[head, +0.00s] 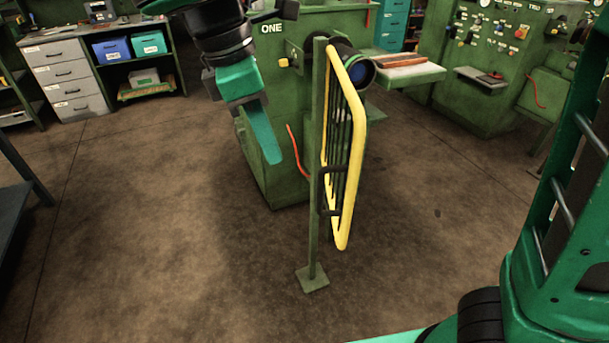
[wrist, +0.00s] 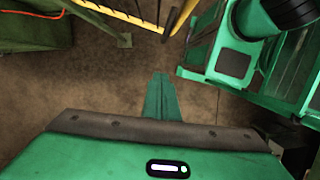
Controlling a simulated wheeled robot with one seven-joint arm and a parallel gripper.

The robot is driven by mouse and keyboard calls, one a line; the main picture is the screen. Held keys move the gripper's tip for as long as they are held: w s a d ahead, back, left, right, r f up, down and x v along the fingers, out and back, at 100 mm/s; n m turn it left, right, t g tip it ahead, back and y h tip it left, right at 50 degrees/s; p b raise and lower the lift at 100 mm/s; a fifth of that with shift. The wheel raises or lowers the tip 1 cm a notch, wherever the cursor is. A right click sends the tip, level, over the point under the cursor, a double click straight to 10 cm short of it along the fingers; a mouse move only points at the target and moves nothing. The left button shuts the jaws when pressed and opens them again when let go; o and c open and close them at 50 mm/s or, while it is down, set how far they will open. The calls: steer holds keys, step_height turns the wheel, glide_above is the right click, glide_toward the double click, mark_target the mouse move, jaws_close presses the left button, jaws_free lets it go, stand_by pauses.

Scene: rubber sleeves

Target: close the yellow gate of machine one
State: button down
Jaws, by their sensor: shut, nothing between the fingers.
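The yellow gate (head: 352,170) hangs on a green post (head: 314,200) in front of green machine one (head: 270,165), labelled ONE. In the head view I see the gate nearly edge-on, standing out from the post toward the right and toward me. My gripper (head: 273,158) is shut and empty, pointing down to the left of the post, apart from the gate. In the wrist view my gripper's fingers (wrist: 160,80) are together over bare floor. Part of the yellow gate (wrist: 180,18) shows at the top.
The post's square foot (head: 312,278) stands on the brown floor. A dark cylinder (head: 355,66) sits behind the gate's top. A drawer cabinet (head: 68,78) stands back left, and another green machine (head: 490,60) back right. Floor at left and centre front is clear.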

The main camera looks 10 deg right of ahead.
steer(key=d+f, duration=0.6)
steer(key=f, duration=0.2)
steer(key=shift+w+f, duration=0.25)
